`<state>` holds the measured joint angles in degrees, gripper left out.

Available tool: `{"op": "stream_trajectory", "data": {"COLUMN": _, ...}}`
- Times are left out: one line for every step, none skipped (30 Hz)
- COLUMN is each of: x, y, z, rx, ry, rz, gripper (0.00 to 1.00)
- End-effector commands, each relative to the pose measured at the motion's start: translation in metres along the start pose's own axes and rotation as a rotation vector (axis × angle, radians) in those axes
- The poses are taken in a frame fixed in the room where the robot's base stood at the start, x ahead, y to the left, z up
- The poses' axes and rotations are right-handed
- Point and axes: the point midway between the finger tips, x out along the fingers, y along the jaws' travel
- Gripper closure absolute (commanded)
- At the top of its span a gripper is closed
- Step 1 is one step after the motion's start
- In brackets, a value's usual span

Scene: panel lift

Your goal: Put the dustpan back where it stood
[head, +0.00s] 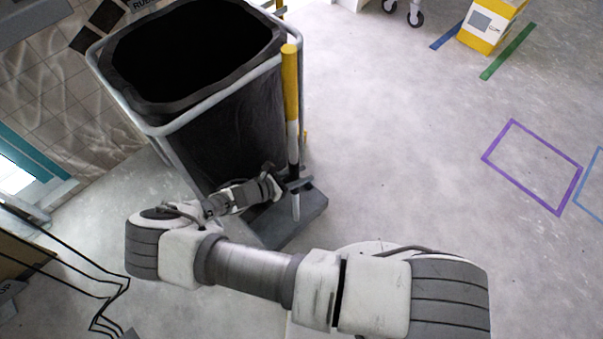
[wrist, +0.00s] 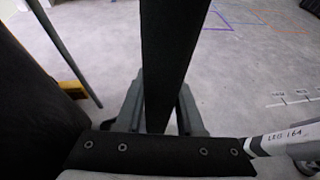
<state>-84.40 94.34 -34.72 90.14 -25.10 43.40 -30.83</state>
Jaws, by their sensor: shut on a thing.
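The dustpan's long upright handle (head: 291,85), yellow at the top and white and dark below, stands at the right side of the bag cart in the head view. My gripper (head: 296,184) is shut on its lower part. In the wrist view the handle shows as a dark, broad strip (wrist: 168,60) between the two grey fingers of my gripper (wrist: 160,112). I cannot clearly make out the pan itself. The handle's lower end is over or in front of the cart's grey base, and I cannot tell whether it touches.
The cart with a black bag (head: 225,130) and a pale tube frame stands close left of the handle. Purple floor tape (head: 533,167) marks an outline on the right. A yellow box (head: 490,25) stands between blue and green tape strips. The floor between is clear.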

Motion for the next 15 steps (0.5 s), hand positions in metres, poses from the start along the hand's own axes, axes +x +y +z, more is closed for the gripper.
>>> {"op": "stream_trajectory", "data": {"x": 0.0007, "y": -0.0001, "z": -0.0015, "rx": 0.0, "ry": 0.0, "rz": -0.001, "gripper": 0.61}}
{"op": "stream_trajectory", "data": {"x": 0.0004, "y": -0.0001, "z": -0.0009, "rx": 0.0, "ry": 0.0, "rz": 0.0, "gripper": 0.56}}
{"op": "stream_trajectory", "data": {"x": 0.0004, "y": -0.0001, "z": -0.0008, "rx": 0.0, "ry": 0.0, "rz": -0.001, "gripper": 0.49}}
{"op": "stream_trajectory", "data": {"x": 0.0004, "y": -0.0001, "z": -0.0008, "rx": 0.0, "ry": 0.0, "rz": -0.001, "gripper": 0.43}}
{"op": "stream_trajectory", "data": {"x": 0.0004, "y": -0.0001, "z": -0.0008, "rx": 0.0, "ry": 0.0, "rz": 0.0, "gripper": 0.38}}
{"op": "stream_trajectory", "data": {"x": 0.0004, "y": -0.0001, "z": -0.0008, "rx": 0.0, "ry": 0.0, "rz": 0.0, "gripper": 0.33}}
{"op": "stream_trajectory", "data": {"x": 0.0004, "y": -0.0001, "z": -0.0008, "rx": 0.0, "ry": 0.0, "rz": 0.0, "gripper": 0.33}}
{"op": "stream_trajectory", "data": {"x": 0.0004, "y": -0.0001, "z": -0.0008, "rx": 0.0, "ry": 0.0, "rz": 0.0, "gripper": 0.33}}
{"op": "stream_trajectory", "data": {"x": 0.0004, "y": -0.0001, "z": -0.0007, "rx": 0.0, "ry": 0.0, "rz": 0.0, "gripper": 0.33}}
{"op": "stream_trajectory", "data": {"x": 0.0004, "y": -0.0001, "z": -0.0007, "rx": 0.0, "ry": 0.0, "rz": 0.0, "gripper": 0.33}}
{"op": "stream_trajectory", "data": {"x": 0.0004, "y": -0.0001, "z": -0.0007, "rx": 0.0, "ry": 0.0, "rz": 0.0, "gripper": 0.33}}
{"op": "stream_trajectory", "data": {"x": 0.0004, "y": -0.0001, "z": -0.0007, "rx": 0.0, "ry": 0.0, "rz": 0.0, "gripper": 0.33}}
{"op": "stream_trajectory", "data": {"x": 0.0004, "y": -0.0001, "z": -0.0007, "rx": 0.0, "ry": 0.0, "rz": 0.0, "gripper": 0.33}}
{"op": "stream_trajectory", "data": {"x": 0.0003, "y": -0.0001, "z": -0.0003, "rx": 0.0, "ry": 0.0, "rz": 0.0, "gripper": 0.33}}
{"op": "stream_trajectory", "data": {"x": -0.0002, "y": 0.0, "z": 0.0007, "rx": 0.0, "ry": 0.0, "rz": 0.0, "gripper": 0.33}}
